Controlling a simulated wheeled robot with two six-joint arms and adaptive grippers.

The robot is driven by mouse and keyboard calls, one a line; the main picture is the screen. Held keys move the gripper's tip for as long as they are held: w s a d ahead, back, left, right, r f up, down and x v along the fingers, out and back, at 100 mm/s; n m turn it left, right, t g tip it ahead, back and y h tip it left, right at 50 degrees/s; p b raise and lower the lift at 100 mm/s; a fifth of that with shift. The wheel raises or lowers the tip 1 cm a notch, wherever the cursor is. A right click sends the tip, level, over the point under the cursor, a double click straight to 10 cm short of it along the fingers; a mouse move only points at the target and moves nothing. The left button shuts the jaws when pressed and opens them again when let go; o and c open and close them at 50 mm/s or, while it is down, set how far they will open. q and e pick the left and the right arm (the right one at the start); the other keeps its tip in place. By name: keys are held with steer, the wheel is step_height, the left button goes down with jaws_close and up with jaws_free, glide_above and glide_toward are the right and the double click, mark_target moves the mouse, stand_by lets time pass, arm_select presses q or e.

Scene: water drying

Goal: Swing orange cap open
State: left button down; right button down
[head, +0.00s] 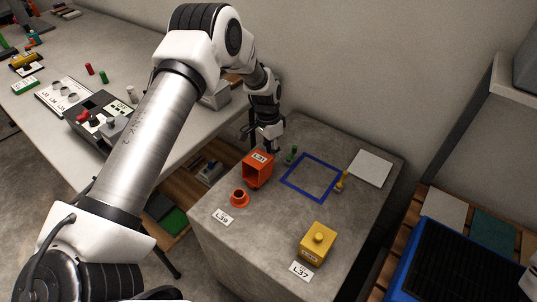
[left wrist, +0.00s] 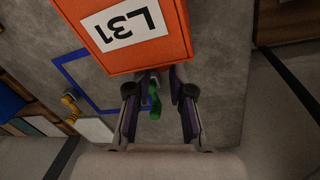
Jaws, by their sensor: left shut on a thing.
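An orange square hollow cap labelled L31 (head: 258,168) is at the left part of the grey stone-like block, its open side facing the front left of the head view. In the left wrist view its labelled face (left wrist: 125,25) fills the top. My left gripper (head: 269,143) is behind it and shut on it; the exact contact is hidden. The fingers (left wrist: 160,92) show in the wrist view, reaching under the cap's edge. I cannot tell whether the cap touches the block. An orange flanged ring (head: 240,197) sits in front of it, near label L39 (head: 222,217).
A small green piece (head: 291,154) stands close to the right of my left gripper. A blue square outline (head: 311,198), a yellow knobbed box (head: 317,242) and a white plate (head: 371,168) are on the block (head: 270,235). A wall stands behind.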

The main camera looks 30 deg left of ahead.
mark_target(275, 164)
arm_select(q)
steer(key=shift+w+f+b, duration=0.25)
steer(key=shift+f, duration=0.25)
steer(key=shift+w+f+b, duration=0.2)
steer(key=shift+f, duration=0.3)
steer(key=shift+w+f+b, duration=0.25)
steer(key=shift+f+b, duration=0.25)
steer(key=shift+f, duration=0.35)
steer(key=c, duration=1.4)
jaws_free()
steer(key=shift+a, duration=0.1)
steer(key=o, duration=0.4)
steer(key=shift+s+a+f, duration=0.1)
steer(key=shift+a+f, duration=0.05)
steer(key=shift+a, duration=0.1)
steer(key=shift+c, duration=0.2)
steer(key=shift+a+f, duration=0.1)
steer(key=shift+a, duration=0.1)
steer(key=shift+d, duration=0.2)
